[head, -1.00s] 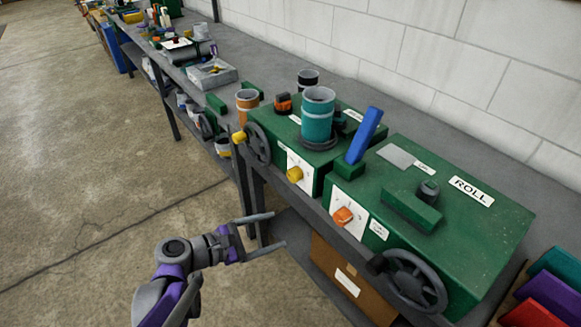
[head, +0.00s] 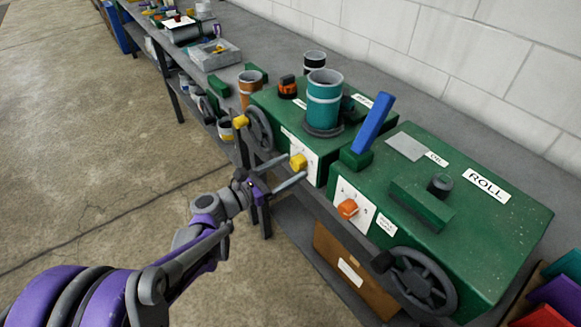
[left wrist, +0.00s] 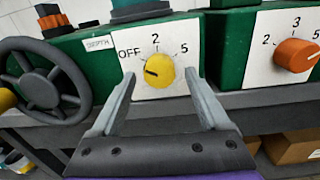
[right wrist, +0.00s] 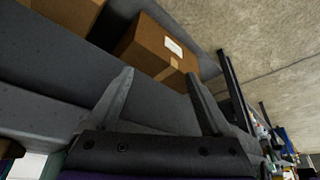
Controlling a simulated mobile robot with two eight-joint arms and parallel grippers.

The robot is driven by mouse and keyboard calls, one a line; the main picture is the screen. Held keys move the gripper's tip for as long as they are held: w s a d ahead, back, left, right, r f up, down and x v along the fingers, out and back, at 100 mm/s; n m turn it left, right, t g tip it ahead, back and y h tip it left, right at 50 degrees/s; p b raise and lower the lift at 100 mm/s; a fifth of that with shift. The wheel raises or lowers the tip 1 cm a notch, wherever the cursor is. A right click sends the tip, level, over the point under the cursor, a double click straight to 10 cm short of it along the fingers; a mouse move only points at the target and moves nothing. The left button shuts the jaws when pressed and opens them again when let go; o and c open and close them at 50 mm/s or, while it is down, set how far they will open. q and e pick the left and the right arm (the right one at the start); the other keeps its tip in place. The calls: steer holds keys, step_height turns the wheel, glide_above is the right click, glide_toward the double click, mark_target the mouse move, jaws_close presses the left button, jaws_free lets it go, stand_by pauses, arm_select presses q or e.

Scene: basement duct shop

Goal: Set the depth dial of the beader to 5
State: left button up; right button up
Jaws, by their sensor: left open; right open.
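The beader (head: 290,118) is the green machine left of the one marked ROLL. Its yellow depth dial (head: 298,161) sits on a white front plate and also shows in the left wrist view (left wrist: 160,70), beside a DEPTH label (left wrist: 98,43). OFF, 2 and 5 are printed around it; the dial's dark mark points left, nearest OFF. My left gripper (head: 293,153) is open in front of the dial, its fingers to either side of it in the left wrist view (left wrist: 160,88); contact is not visible. My right gripper (right wrist: 160,73) is open and empty, facing below the bench.
The ROLL machine (head: 470,225) has an orange dial (head: 348,209) close on the right. A handwheel (head: 258,128) is left of the yellow dial. A blue lever (head: 373,123) rises between the machines. A cardboard box (head: 345,268) stands under the bench. Floor in front is clear.

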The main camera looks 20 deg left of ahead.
arm_select(q)
steer(key=shift+w+d, duration=0.25)
steer(key=shift+w, duration=0.05)
jaws_close()
stand_by(0.3)
